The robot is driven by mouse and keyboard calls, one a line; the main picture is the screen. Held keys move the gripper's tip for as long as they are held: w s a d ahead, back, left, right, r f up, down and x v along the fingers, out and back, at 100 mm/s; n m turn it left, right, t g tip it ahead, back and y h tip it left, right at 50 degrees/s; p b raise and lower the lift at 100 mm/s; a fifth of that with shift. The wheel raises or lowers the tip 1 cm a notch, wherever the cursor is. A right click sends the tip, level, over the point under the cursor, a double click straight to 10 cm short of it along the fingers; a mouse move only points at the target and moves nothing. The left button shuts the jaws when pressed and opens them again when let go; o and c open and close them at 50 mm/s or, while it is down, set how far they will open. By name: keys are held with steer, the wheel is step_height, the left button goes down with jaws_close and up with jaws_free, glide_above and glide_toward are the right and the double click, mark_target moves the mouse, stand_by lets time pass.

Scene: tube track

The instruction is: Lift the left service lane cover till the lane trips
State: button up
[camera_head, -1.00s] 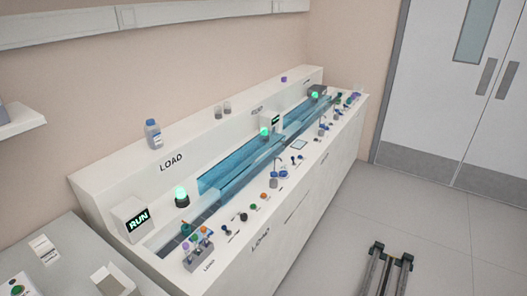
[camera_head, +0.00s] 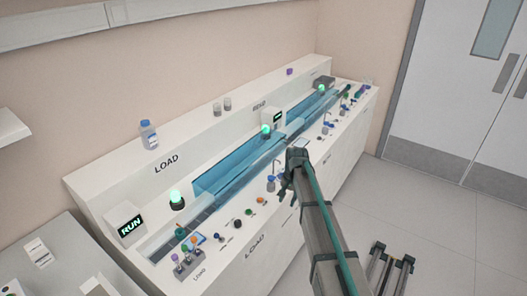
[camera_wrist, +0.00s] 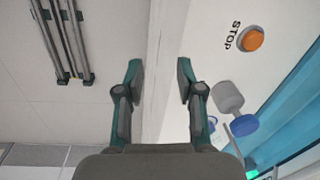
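The tube track runs along the white bench, with a long see-through blue cover (camera_head: 222,176) over its left stretch. Another blue cover stretch (camera_head: 305,111) lies farther along. I cannot tell exactly where one cover ends. Both look lowered. My gripper (camera_head: 292,168) is at the bench's front edge, right of the left cover and apart from it. In the wrist view my gripper (camera_wrist: 159,76) is open and empty, its fingers over the bench edge. A grey and blue knob-like part (camera_wrist: 232,105) is right of the fingers, with a blue strip beyond it.
An orange STOP button (camera_wrist: 252,38) sits on the bench top. A RUN display (camera_head: 130,226) and a green lamp (camera_head: 176,199) are lit at the left end. A tube rack (camera_head: 187,265) stands at the front left.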

steer(key=w+a+r+m, duration=0.1)
steer(key=w+a+r, duration=0.5)
steer(key=w+r, duration=0.4)
steer(key=m+t, duration=0.1)
glide_toward(259, 159)
steer(key=shift+y, duration=0.4)
steer(key=p+x, duration=0.1)
steer(key=x, duration=0.1)
steer(key=p+x, duration=0.1)
steer(key=x, duration=0.2)
steer(key=p+x, duration=0.1)
steer(key=x, duration=0.2)
steer(key=shift+d+f, duration=0.1)
steer(key=shift+d, duration=0.15)
jaws_close()
